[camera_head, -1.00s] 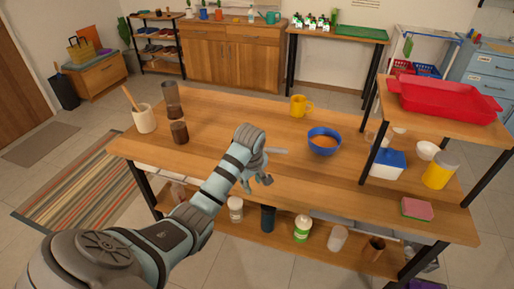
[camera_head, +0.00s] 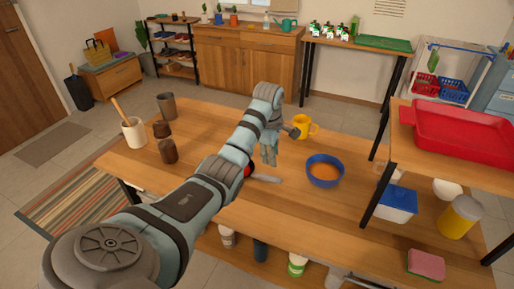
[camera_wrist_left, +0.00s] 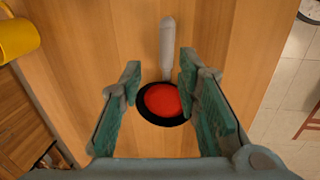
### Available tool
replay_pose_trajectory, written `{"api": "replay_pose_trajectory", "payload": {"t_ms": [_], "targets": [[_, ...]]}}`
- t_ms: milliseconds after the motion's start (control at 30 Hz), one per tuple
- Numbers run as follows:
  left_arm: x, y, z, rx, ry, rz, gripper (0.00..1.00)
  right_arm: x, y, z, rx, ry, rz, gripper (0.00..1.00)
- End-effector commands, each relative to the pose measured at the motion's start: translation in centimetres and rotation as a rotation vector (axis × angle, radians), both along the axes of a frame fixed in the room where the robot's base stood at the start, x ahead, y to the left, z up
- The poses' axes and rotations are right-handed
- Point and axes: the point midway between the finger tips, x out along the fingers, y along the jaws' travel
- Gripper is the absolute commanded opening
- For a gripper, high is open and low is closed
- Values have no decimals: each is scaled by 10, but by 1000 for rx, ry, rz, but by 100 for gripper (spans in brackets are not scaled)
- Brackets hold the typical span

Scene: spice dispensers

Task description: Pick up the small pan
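The small pan lies on the wooden table; in the left wrist view the pan (camera_wrist_left: 164,101) has a black rim, a red inside and a grey handle pointing up the picture. In the head view only a red bit and the handle of the pan (camera_head: 266,179) show, the rest hidden behind my left arm. My left gripper (camera_head: 268,156) is above the pan, fingers pointing down. In the left wrist view my left gripper (camera_wrist_left: 160,68) is open, its green-padded fingers apart on either side of the pan, with nothing between them held. My right gripper is not in view.
A blue bowl (camera_head: 325,171) with orange contents stands right of the pan, and a yellow mug (camera_head: 304,127) stands behind. A utensil crock (camera_head: 133,132) and dark cups are at left. A raised shelf with a red tray (camera_head: 465,134) stands at right.

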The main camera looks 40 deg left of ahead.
Motion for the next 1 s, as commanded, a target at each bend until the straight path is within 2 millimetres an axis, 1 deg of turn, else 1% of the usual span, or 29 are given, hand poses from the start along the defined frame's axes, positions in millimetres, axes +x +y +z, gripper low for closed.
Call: {"api": "replay_pose_trajectory", "payload": {"t_ms": [33,100,200,367,500,600,667,833,867,1000], "targets": [[0,2,-16,-1,5,2,30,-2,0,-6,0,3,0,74],[2,4,-36,0,5,4,30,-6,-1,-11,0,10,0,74],[5,7,-61,0,4,7,30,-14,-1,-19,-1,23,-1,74],[10,9,-81,1,1,4,30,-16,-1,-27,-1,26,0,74],[11,14,-109,1,2,3,30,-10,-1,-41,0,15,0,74],[15,15,-126,1,2,3,30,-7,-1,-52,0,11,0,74],[15,15,-129,2,2,3,30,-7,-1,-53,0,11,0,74],[16,15,-126,3,1,1,30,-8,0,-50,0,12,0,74],[16,15,-126,3,1,1,29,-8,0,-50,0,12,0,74],[16,15,-126,2,1,0,6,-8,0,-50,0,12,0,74]]}}
